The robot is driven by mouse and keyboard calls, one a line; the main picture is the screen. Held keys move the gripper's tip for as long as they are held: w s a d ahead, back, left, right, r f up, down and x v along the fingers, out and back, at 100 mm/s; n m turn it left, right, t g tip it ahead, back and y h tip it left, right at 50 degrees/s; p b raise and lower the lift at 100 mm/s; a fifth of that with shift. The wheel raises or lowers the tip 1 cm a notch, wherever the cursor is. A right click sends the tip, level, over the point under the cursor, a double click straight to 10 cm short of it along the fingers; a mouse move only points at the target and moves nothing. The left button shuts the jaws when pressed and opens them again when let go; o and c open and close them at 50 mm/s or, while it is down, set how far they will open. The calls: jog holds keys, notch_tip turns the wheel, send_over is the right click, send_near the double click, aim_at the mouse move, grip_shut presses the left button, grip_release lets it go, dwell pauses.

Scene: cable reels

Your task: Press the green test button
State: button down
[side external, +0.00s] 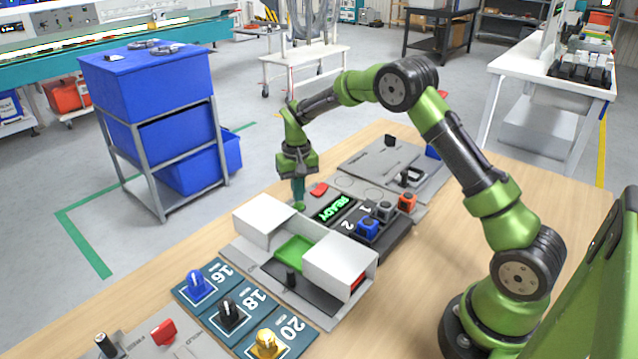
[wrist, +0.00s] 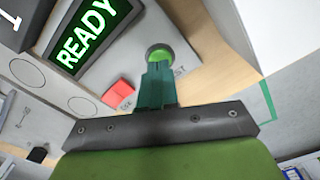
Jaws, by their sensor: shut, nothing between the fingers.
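The green test button (wrist: 160,52) is round and sits in a pale plate, with lettering beside it that is partly covered. In the side external view only a bit of the button (side external: 300,207) shows under the fingertips. My gripper (side external: 298,200) points down at it with its teal fingers together and empty. In the wrist view the fingertips (wrist: 158,68) overlap the button's near edge. I cannot tell whether they touch it. A display reading READY in green (side external: 335,208) is beside the button and also shows in the wrist view (wrist: 88,38).
A red button (side external: 319,189) is close to the green one. White housings (side external: 263,219) stand just in front of my gripper. Blue, grey and orange pieces (side external: 368,229) stand right of the display. Numbered plates with knobs (side external: 230,314) lie nearer the camera.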

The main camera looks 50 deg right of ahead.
aim_at(299, 205)
jog(key=shift+f, duration=0.95)
jog(key=shift+r, duration=3.6)
